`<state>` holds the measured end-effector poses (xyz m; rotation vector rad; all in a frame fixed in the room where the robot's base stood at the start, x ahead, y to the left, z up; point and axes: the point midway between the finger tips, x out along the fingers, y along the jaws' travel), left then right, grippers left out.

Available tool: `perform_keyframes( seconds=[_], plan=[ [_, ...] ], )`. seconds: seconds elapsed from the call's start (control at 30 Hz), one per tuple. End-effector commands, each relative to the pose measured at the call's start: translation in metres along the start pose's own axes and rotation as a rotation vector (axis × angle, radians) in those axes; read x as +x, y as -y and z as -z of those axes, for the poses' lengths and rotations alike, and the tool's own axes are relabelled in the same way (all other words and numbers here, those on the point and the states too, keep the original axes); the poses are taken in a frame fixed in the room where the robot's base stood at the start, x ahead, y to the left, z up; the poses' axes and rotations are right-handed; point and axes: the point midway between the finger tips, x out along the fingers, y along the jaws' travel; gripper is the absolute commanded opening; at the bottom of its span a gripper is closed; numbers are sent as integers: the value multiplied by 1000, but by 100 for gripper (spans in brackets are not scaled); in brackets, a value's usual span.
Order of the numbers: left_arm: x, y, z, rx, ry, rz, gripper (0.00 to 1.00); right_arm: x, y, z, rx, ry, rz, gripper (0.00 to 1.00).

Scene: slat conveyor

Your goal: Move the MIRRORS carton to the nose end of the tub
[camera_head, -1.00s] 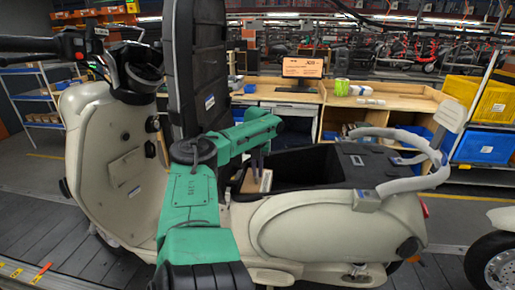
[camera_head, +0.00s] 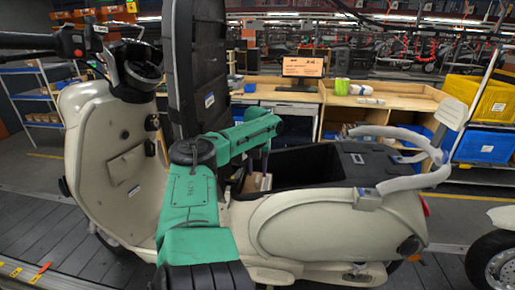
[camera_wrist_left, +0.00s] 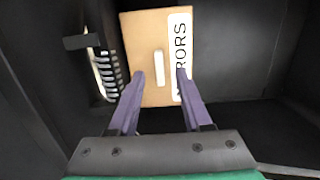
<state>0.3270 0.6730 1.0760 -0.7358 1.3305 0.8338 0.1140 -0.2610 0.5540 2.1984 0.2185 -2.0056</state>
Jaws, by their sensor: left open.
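The MIRRORS carton (camera_wrist_left: 154,38) is a tan box with a white label, partly covered by a finger, and a pale strip on its top. It stands inside the dark tub (camera_wrist_left: 240,50) under the scooter's raised seat. In the head view the carton (camera_head: 257,183) shows at the left part of the tub (camera_head: 305,186). My left gripper (camera_wrist_left: 160,76) is open, with its two purple fingers apart over the carton's near part. I cannot tell whether they touch it. My right gripper is not in view.
The raised seat (camera_head: 198,70) stands upright left of the tub. A grey grab rail (camera_head: 420,170) curves over the right end. In the wrist view a coiled dark part (camera_wrist_left: 104,72) sits close to the carton's left. The tub is bare right of the carton.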

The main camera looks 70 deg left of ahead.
Motion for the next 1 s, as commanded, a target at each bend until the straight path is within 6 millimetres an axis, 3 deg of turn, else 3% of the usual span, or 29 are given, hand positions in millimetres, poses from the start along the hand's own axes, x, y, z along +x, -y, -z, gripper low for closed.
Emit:
perform_keyframes(
  seconds=[0.17,0.33,0.5,0.67,1.0],
  plan=[
    [-33,2,-1,-1,5,10,49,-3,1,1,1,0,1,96],
    [-84,0,-1,-2,8,1,49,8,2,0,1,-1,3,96],
    [-128,-1,-1,-2,3,-2,49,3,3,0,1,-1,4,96],
    [-142,0,0,-1,2,0,49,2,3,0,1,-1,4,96],
    [-142,0,0,-1,1,1,49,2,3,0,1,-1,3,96]
  ],
)
